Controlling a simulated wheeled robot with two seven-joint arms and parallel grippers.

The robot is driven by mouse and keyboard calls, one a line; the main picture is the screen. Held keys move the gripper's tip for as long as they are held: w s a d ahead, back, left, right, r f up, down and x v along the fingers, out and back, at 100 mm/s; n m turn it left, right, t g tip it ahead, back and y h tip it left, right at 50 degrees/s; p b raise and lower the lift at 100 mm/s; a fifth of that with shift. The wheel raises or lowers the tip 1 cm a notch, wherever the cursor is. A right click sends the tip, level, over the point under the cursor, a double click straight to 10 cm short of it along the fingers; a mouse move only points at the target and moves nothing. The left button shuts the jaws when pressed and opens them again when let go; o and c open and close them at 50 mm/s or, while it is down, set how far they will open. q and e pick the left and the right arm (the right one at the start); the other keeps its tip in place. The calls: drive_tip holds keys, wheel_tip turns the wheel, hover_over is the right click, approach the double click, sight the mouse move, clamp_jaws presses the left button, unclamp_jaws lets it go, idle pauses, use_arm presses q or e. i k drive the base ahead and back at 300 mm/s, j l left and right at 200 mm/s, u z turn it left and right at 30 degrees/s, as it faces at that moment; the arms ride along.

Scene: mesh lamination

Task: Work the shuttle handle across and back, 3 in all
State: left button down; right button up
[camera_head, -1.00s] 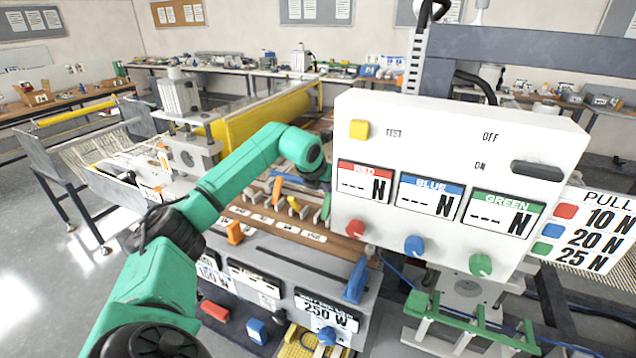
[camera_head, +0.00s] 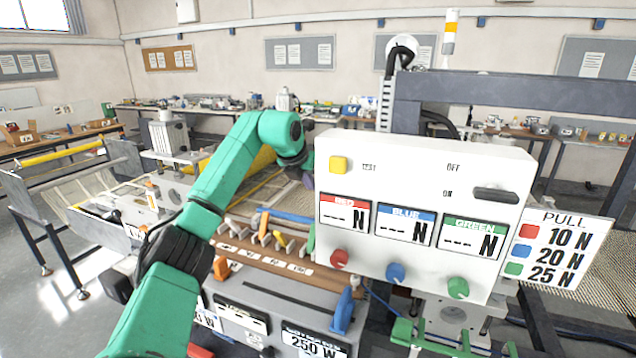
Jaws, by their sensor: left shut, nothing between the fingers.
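My left arm reaches in from the lower left. Its gripper (camera_head: 307,174) is shut and empty beside the left edge of the white control panel (camera_head: 425,163), which partly hides the fingertips. A blue upright handle (camera_head: 342,312) stands at the right end of a dark slot (camera_head: 290,297) in the front of the grey machine. I cannot tell for certain whether it is the shuttle handle. The left gripper is above and behind it, apart from it. My right gripper is not in view.
Several coloured levers (camera_head: 264,226) stand on a brown labelled strip. A long blue bar (camera_head: 287,215) lies behind them. The panel has red, blue and green knobs and a yellow TEST button (camera_head: 338,165). A PULL sign (camera_head: 555,247) hangs at its right.

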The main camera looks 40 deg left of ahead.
sight(340, 322)
drive_tip(key=k+l, duration=0.2)
drive_tip(key=k, duration=0.3)
drive_tip(key=k+l, duration=0.25)
drive_tip(key=k, duration=0.2)
